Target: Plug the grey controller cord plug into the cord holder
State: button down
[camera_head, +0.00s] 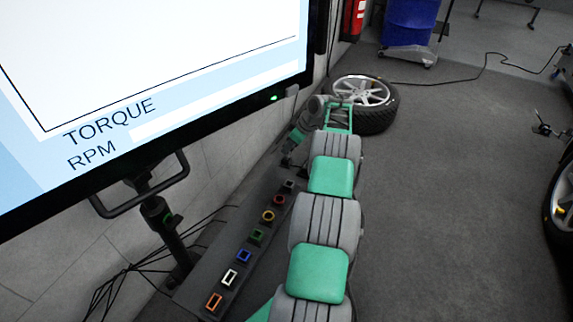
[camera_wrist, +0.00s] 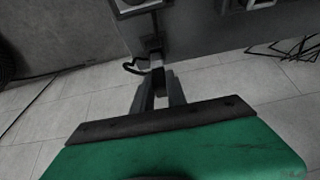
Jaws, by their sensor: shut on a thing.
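The cord holder (camera_head: 208,268) is a long dark box in the head view with a row of coloured square sockets. The grey socket (camera_head: 289,185) is at its far end, beyond the red one. My gripper (camera_wrist: 160,92) is shut on the small grey plug (camera_wrist: 157,62), which sticks out past the fingertips. A short black cord loops left from the plug. In the wrist view a grey-framed socket (camera_wrist: 134,6) lies beyond the plug at the top edge. The plug looks apart from that socket. In the head view my arm hides the plug.
A large screen (camera_head: 150,80) on a stand with a handle is close on the left. Loose black cables lie on the floor by the wall. A wheel (camera_head: 365,100) lies beyond my arm, and open floor is on the right.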

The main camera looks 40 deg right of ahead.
jog(key=shift+f+b, duration=1.25)
jog(key=shift+f, duration=0.3)
jog(key=shift+s+r, duration=0.1)
jog(key=shift+r+p, duration=0.95)
jog(key=shift+r, duration=0.3)
jog(key=shift+r, duration=0.15)
